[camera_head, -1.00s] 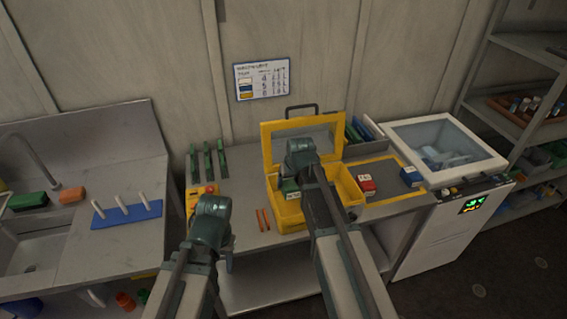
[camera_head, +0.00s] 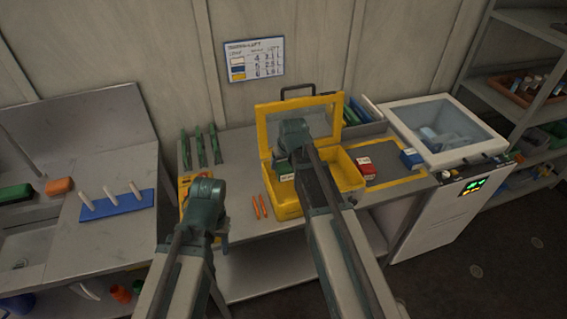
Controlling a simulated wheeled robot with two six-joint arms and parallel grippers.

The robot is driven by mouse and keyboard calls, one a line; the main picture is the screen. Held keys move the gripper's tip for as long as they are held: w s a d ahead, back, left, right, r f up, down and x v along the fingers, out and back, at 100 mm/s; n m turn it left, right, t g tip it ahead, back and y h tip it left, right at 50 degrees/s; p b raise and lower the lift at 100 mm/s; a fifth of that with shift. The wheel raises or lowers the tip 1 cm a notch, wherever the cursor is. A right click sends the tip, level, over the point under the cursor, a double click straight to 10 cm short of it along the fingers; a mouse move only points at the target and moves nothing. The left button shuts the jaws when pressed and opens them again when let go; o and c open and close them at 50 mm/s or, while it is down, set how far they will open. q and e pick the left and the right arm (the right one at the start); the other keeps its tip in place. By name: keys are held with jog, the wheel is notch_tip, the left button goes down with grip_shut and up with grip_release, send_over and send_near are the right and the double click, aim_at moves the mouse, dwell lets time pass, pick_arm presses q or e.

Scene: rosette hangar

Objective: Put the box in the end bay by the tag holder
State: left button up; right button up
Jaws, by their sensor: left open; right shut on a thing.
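A yellow case (camera_head: 283,212) stands open on the workbench, its windowed lid raised at the back. My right gripper (camera_head: 295,150) reaches down over the left part of the case. It is shut on a small green box with a white label (camera_head: 286,171), which shows just below and left of the wrist. The fingertips are hidden behind my arm, and I cannot tell whether the box touches the case floor. The case's inner bays are mostly hidden, and I cannot make out the tag holder. My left gripper (camera_head: 218,225) is open at the bench's left front; its fingers are mostly hidden.
Two orange pens (camera_head: 258,207) lie left of the case. Green racks (camera_head: 201,148) stand behind. A clear-lidded white cabinet (camera_head: 445,135) borders the right.

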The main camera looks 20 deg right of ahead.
aim_at(288, 173)
jog(key=shift+f+b, duration=5.2)
jog(key=shift+f, duration=0.35)
jog(key=o, duration=1.4)
jog(key=shift+o, duration=0.2)
jog(key=p+v, duration=1.3)
jog(key=v, duration=0.1)
jog(key=shift+w, duration=0.1)
jog(key=shift+d, duration=0.1)
